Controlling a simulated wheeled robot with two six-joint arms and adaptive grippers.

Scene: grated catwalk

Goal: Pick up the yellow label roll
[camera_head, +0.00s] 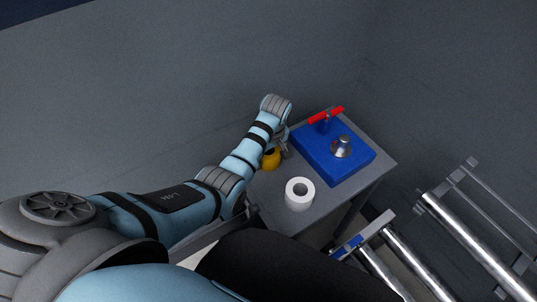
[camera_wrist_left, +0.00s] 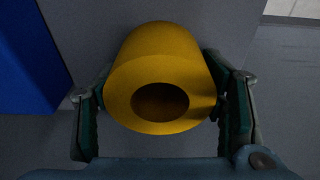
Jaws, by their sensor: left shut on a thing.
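The yellow label roll (camera_wrist_left: 162,62) is a thick ring with a dark round hole, seen large in the left wrist view. My left gripper (camera_wrist_left: 165,105) has one finger on each side of the roll and is shut on it. In the head view, the roll (camera_head: 270,160) shows beside my left gripper (camera_head: 281,152), partly hidden by the arm. It is over the grey table (camera_head: 262,205), left of the blue block. I cannot tell whether the roll is touching the tabletop. My right gripper is not in view.
A white roll (camera_head: 299,195) stands nearer the front of the table. A blue block (camera_head: 350,165) with a red-handled fitting (camera_head: 326,115) and a silver knob-like part (camera_head: 342,147) sits behind it. Metal rails (camera_head: 460,235) are at lower right. Grey walls enclose the back.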

